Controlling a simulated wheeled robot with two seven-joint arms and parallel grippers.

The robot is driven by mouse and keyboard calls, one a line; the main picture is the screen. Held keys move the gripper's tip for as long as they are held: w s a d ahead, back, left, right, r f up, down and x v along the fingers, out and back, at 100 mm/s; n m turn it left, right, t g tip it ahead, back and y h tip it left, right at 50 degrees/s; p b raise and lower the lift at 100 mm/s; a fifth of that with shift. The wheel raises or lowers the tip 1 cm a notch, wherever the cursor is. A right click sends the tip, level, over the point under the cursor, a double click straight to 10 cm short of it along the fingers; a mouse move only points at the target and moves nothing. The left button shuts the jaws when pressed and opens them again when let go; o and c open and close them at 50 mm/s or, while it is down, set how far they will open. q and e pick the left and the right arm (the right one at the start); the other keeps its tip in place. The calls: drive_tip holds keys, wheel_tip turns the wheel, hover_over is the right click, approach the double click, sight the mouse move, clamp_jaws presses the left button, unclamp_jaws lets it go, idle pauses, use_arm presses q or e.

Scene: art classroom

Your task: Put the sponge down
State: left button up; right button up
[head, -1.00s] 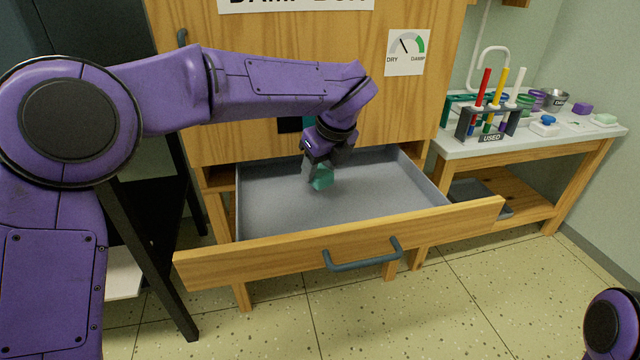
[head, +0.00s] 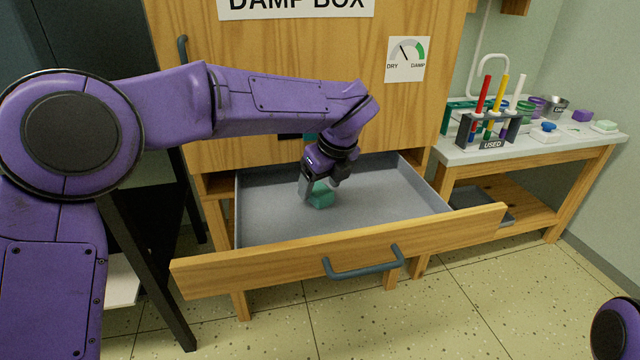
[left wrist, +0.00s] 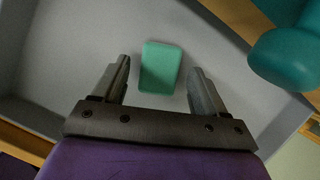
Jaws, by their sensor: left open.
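The sponge is a small teal-green block (head: 321,196) inside the open drawer (head: 400,190) of the damp box. It also shows in the left wrist view (left wrist: 160,67), lying on the grey drawer floor. My left gripper (head: 318,190) is inside the drawer at the sponge. In the left wrist view my left gripper (left wrist: 160,80) is open, with a gap between each finger and the sponge. The sponge lies between and slightly beyond the fingertips. Of my right arm, only a purple part shows at the lower right of the head view; its gripper is out of view.
The drawer has a wooden front with a blue-grey handle (head: 363,264). A teal object (left wrist: 290,58) shows at the upper right of the left wrist view. A side table (head: 560,150) at right holds a rack (head: 488,130) marked USED and small items. The drawer's right part is clear.

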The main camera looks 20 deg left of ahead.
use_arm(q)
drive_tip(key=p+v, duration=0.3)
drive_tip(key=v, duration=0.8)
drive_tip(key=shift+p, duration=0.35)
use_arm(e)
drive_tip(key=shift+m+t+h, duration=0.4)
drive_tip(key=shift+t, duration=0.1)
drive_tip(key=r, duration=0.2)
drive_tip(key=w+r, duration=0.1)
drive_tip(key=r, duration=0.1)
drive_tip(key=shift+d+r, duration=0.15)
drive_tip(key=shift+d, duration=0.05)
use_arm(q)
drive_tip(key=shift+s, duration=0.1)
